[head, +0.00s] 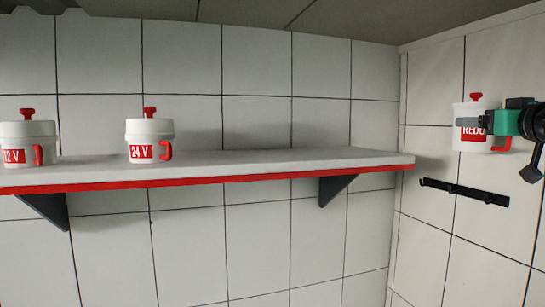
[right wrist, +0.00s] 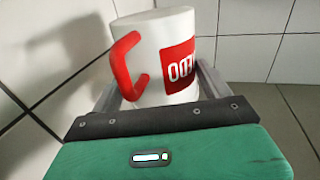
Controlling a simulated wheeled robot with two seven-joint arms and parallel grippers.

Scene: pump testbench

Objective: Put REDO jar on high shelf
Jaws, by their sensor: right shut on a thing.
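The REDO jar (head: 466,112) is white with a red knob, a red label and a red handle. My right gripper (head: 487,122) is shut on it and holds it upright in the air, to the right of the shelf's end. In the right wrist view the jar (right wrist: 150,45) sits between the two fingers of my right gripper (right wrist: 155,95) and looks upside down there. The high shelf (head: 290,163) is a pale board with a red front edge along the tiled wall. My left gripper is not in view.
A 24 V jar (head: 150,131) and a 12 V jar (head: 42,130) stand on the shelf's left half. The right half of the shelf is bare. Dark brackets (head: 336,186) hold it from below. A black hook rail (head: 465,192) is on the right wall, below the held jar.

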